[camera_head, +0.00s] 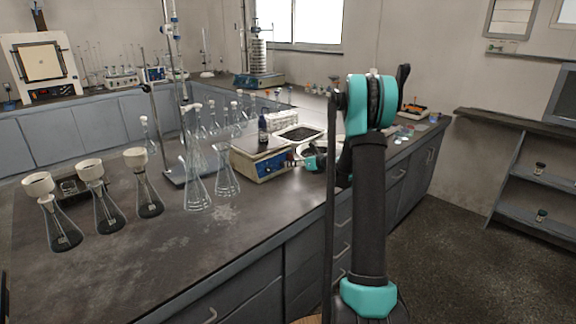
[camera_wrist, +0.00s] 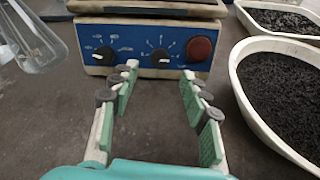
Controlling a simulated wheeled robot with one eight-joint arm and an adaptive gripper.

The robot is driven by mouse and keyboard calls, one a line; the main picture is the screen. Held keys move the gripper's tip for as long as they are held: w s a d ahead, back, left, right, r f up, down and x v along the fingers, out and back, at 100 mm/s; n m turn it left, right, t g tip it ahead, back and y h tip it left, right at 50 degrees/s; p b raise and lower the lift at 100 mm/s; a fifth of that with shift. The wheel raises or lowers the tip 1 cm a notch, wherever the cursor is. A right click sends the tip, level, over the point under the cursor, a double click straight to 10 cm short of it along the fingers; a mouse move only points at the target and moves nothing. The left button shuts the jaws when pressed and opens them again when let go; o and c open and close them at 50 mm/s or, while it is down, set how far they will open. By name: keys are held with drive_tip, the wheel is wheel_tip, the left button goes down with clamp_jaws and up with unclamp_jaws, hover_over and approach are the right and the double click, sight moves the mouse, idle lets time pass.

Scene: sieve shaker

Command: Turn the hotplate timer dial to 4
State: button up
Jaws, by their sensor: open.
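The hotplate (camera_head: 258,161) stands on the bench in the head view, with a blue front panel and a dark bottle on top. In the wrist view the hotplate's blue panel (camera_wrist: 130,36) faces me. It carries a left black dial (camera_wrist: 103,53), a right black dial (camera_wrist: 160,58) and a red round knob or light (camera_wrist: 199,48). The markings are too small to read, so I cannot tell which is the timer dial.
Trays of dark granules (camera_wrist: 282,95) lie close to the right of my gripper in the wrist view. A glass flask (camera_wrist: 33,40) stands to the left. Several flasks with funnels (camera_head: 92,180) stand at the bench's left. Bare bench lies before the hotplate.

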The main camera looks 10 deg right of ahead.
drive_tip(key=v, duration=0.5)
drive_tip(key=shift+s+d+r, duration=0.15)
drive_tip(key=shift+s+d, duration=0.05)
drive_tip(key=shift+s, duration=0.1)
drive_tip(key=s+a+f+n+g+h, duration=0.15)
drive_tip(key=s+a+n, duration=0.25)
drive_tip(key=s+n, duration=0.5)
drive_tip(key=s+a+n+g+h, duration=0.25)
drive_tip(key=s+n, duration=0.25)
drive_tip(key=s, duration=0.7)
drive_tip(key=s+d+f+n+g+h, duration=0.1)
drive_tip(key=s+f+n+h, duration=0.1)
drive_tip(key=s+n, duration=0.6)
drive_tip(key=s+d+f+n+g+h, duration=0.1)
drive_tip(key=s+f+n, duration=0.3)
drive_tip(key=s, duration=1.3)
drive_tip(key=d+n+h, duration=0.1)
drive_tip(key=n, duration=0.3)
drive_tip(key=shift+f+g, duration=0.3)
drive_tip(key=shift+f, duration=0.05)
